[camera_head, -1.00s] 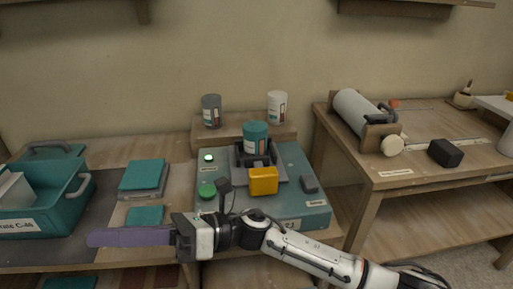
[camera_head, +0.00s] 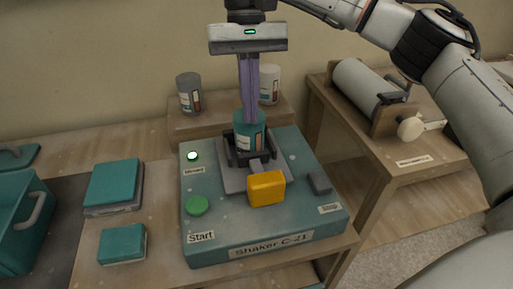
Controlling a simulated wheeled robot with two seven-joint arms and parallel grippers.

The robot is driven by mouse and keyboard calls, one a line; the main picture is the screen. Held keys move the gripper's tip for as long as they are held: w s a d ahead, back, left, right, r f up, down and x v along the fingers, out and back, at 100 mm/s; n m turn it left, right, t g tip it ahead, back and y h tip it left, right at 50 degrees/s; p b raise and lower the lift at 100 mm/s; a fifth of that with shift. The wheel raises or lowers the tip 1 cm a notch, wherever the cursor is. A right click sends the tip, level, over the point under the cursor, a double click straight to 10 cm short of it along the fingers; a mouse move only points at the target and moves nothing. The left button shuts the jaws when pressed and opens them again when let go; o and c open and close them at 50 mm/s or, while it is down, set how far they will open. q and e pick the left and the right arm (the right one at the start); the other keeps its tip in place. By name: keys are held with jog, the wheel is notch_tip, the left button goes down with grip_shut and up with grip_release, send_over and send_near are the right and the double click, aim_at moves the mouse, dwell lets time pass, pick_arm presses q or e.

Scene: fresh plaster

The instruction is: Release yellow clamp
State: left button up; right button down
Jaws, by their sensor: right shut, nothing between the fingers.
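The yellow clamp (camera_head: 266,189) is a block at the front of the black holder (camera_head: 229,158) on the teal shaker (camera_head: 240,232). A teal jar (camera_head: 241,142) with a white label stands upright in the holder behind it. My right gripper (camera_head: 249,116) points down from above, its purple fingers shut with nothing between them. In the picture the fingertips overlap the top of the jar; I cannot tell whether they touch it. They are above and behind the clamp, apart from it. My left gripper is not in view.
A grey jar (camera_head: 189,95) and a white jar (camera_head: 269,86) stand on a raised wooden shelf behind. A teal crate (camera_head: 24,222) is at the left.

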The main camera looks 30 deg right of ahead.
jog(key=shift+w+d+r+h, duration=0.1)
jog(key=shift+d+r+h, duration=0.2)
jog(key=shift+d+r, duration=0.3)
jog(key=shift+f, duration=0.1)
jog(key=b, duration=0.2)
send_near(262, 154)
jog(key=s+f, duration=0.1)
jog(key=s+a+f, duration=0.1)
jog(key=f, duration=0.1)
jog(key=s+f, duration=0.1)
jog(key=f, duration=0.1)
jog(key=shift+s+a+f, duration=0.1)
jog(key=shift+s+a, duration=0.05)
jog(key=shift+a, duration=0.25)
jog(key=s, duration=0.2)
jog(key=shift+s+a+f+p, duration=0.35)
jog(key=shift+s+a, duration=0.2)
jog(key=shift+s, duration=0.45)
